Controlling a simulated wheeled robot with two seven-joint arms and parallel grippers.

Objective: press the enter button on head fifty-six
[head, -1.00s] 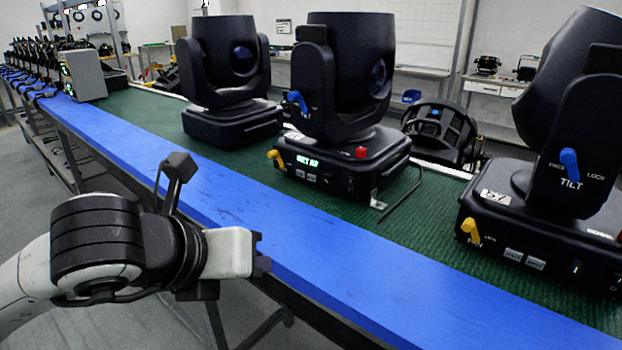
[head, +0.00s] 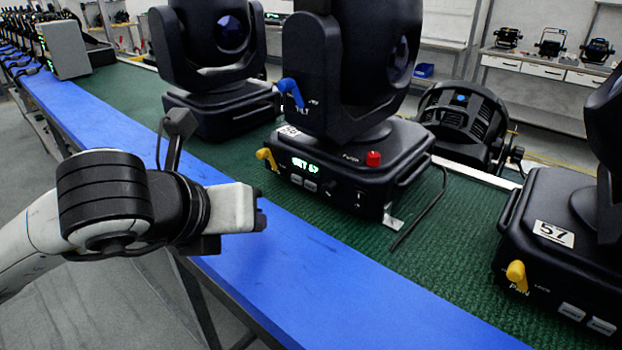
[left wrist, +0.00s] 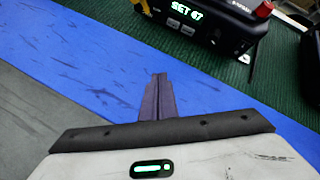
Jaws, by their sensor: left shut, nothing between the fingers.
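Head fifty-six (head: 352,165) is the black moving-head light in the middle, with a partly hidden "56" label (head: 288,131) on its base. Its base front has a lit green display (head: 303,165), which reads something like "SET 67" in the left wrist view (left wrist: 187,14). Two small grey buttons (head: 303,183) sit below the display; they also show in the left wrist view (left wrist: 180,27). Their lettering is too small to read. My left gripper (head: 260,221) is shut and empty, over the blue strip in front of this base, apart from it. My right gripper is out of view.
A yellow pan lever (head: 266,158), a blue tilt lever (head: 290,91) and a red knob (head: 373,158) stick out from head fifty-six. Head 57 (head: 545,235) stands at right, another head (head: 217,105) at left. The blue strip (head: 330,290) in front is clear.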

